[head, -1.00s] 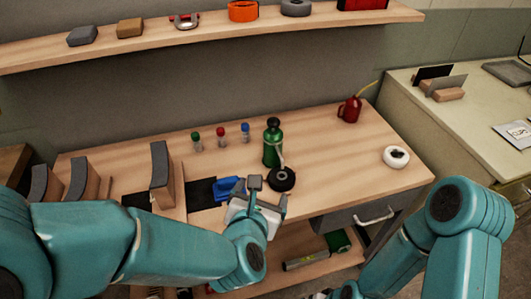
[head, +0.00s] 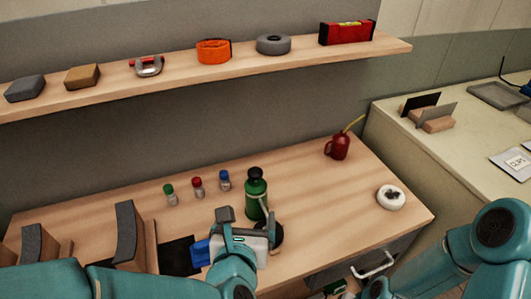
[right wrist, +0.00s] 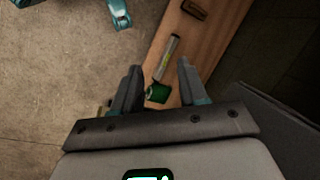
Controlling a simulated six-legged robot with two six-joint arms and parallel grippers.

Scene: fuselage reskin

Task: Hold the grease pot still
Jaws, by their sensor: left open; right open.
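No pot is clearly labelled. A low black round pot (head: 276,238) stands on the bench beside the green bottle (head: 256,192), partly hidden by my left gripper. A white round item with a dark centre (head: 391,197) sits at the bench's right end; I cannot tell which of the two is the grease pot. My left gripper (head: 247,222) is open, with its fingers just in front of the bottle and the black pot. I cannot tell whether it touches either. My right gripper (right wrist: 158,80) is open and empty in the right wrist view, away from the bench top.
Three small capped bottles (head: 197,187) and a red oil can (head: 338,146) stand on the bench (head: 310,190). Curved blocks (head: 128,235) stand further left. A tube with a green end (right wrist: 167,58) lies on the lower shelf.

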